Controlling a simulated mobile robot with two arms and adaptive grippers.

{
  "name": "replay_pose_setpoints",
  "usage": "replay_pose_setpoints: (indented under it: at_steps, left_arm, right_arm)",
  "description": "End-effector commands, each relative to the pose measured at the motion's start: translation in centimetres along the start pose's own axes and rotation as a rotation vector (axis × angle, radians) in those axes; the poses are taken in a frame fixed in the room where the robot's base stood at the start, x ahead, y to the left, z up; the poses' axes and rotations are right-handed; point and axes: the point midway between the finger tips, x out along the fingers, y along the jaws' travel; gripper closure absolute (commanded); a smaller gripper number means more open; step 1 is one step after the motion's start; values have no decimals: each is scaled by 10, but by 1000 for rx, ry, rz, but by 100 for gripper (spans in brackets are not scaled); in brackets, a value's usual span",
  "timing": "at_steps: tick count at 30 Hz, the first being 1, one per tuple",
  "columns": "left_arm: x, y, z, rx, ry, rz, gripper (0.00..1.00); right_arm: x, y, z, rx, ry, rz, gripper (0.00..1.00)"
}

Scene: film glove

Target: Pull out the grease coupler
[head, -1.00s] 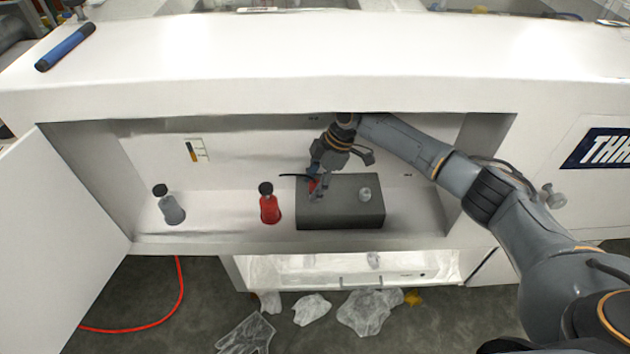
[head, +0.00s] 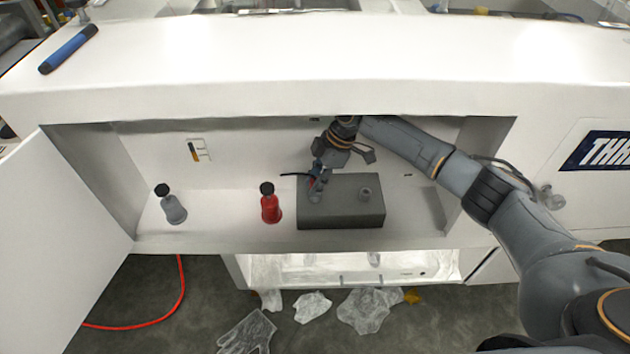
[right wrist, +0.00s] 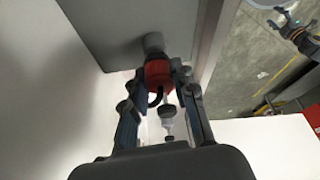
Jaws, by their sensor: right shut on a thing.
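A small grey and orange part with finger-like ends at the wrist view's top right looks like my left gripper (right wrist: 285,22).
A second grey fitting (head: 365,193) stands on the box. A red bottle (head: 270,206) and a grey bottle (head: 172,207) stand to its left on the recess floor. The recess's top edge is close above my right wrist. An open white door (head: 75,240) is at left.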

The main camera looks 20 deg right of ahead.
Motion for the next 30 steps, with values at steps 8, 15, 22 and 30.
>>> replay_pose_setpoints:
  at_steps: [8,15,22,30]
  left_arm:
    - [-1,0,0,0,-1,-1,46]
    - [-6,-1,0,0,-1,-1,46]
    - [-16,-1,-1,0,-1,-1,46]
    - [-26,-1,-2,0,-2,-1,46]
  right_arm:
    - [-2,1,-1,-1,2,3,100]
    - [-6,1,-3,-1,1,2,100]
    - [-15,0,-6,-1,1,2,100]
    - [-25,0,-10,-1,0,2,100]
